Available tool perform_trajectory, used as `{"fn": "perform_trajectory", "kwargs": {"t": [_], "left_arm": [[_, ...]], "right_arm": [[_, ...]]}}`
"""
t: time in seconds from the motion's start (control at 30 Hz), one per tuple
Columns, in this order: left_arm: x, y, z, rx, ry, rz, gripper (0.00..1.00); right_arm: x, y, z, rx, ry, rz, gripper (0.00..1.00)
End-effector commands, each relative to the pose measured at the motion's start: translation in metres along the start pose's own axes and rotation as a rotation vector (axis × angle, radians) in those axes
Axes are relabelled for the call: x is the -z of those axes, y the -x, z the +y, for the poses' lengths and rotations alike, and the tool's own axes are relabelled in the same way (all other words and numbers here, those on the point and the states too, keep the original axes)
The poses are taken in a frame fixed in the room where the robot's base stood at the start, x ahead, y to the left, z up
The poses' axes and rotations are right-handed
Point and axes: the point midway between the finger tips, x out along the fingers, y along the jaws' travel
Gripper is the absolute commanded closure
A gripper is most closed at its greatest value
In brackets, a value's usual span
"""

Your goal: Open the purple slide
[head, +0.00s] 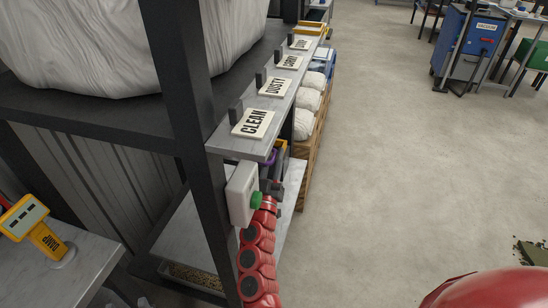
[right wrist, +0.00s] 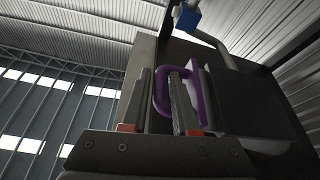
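The purple slide shows as a purple U-shaped handle (right wrist: 160,92) on a purple plate in the right wrist view. In the head view only a small purple piece (head: 268,157) shows under the shelf edge. My right gripper (right wrist: 160,100) has its two fingers apart, one on each side of the handle's bar. The right finger stands inside the loop, and I see no firm contact. In the head view this gripper (head: 273,187) is beside the shelf post, partly hidden by a white box with a green button. My left gripper is not in view.
The white box (head: 241,195) sits on the dark shelf post. A shelf ledge with a CLEAN label (head: 252,123) and other labels runs above. A yellow device (head: 36,228) stands at left. A blue cabinet (head: 468,45) is far right; the floor between is mostly clear.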

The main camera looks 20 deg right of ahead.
Motion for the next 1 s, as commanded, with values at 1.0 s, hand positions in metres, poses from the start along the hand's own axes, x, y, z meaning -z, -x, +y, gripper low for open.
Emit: {"fn": "perform_trajectory", "kwargs": {"t": [1.0], "left_arm": [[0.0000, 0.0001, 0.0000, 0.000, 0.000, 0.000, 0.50]], "right_arm": [[-0.0001, 0.0004, 0.0000, 0.000, 0.000, 0.000, 1.00]]}}
